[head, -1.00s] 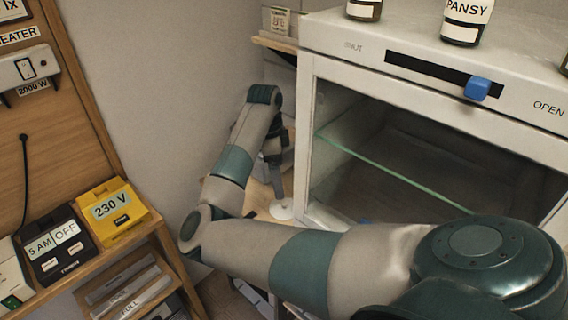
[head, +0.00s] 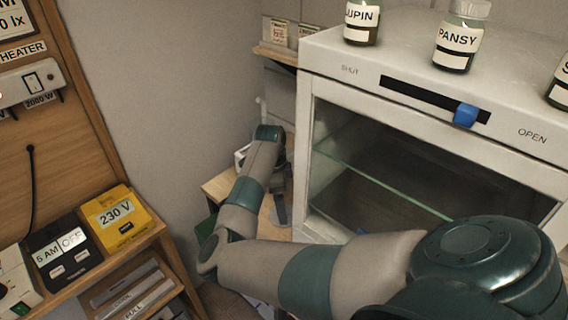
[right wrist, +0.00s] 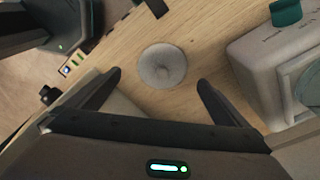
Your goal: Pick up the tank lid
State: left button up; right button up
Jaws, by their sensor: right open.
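The tank lid appears to be a round grey disc with a small central knob (right wrist: 162,66), lying flat on a wooden surface in the right wrist view. My right gripper (right wrist: 160,77) is open and empty, its two fingers pointing towards the disc, with the disc in line with the gap between them. The fingers do not visibly touch it. In the head view my right arm reaches across to the wooden bench, and the disc cannot be made out there. My left gripper is not in view.
A pale grey box (right wrist: 255,55) with a teal knob (right wrist: 286,12) stands right of the disc. In the head view, a white cabinet (head: 400,55) with a glass shelf stands right of my arm, jars on top. A yellow 230 V box (head: 115,218) and a timer (head: 62,255) sit left.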

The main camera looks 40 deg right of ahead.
aim_at(273, 214)
jog(key=shift+d+f+p, duration=0.15)
jog(key=shift+f+p, duration=0.35)
jog(key=shift+p, duration=0.15)
jog(key=f+p, duration=0.1)
jog(key=f, duration=0.2)
jog(key=shift+d, duration=0.2)
jog(key=shift+f+p, duration=0.3)
jog(key=shift+f, duration=0.15)
jog(key=c, duration=1.2)
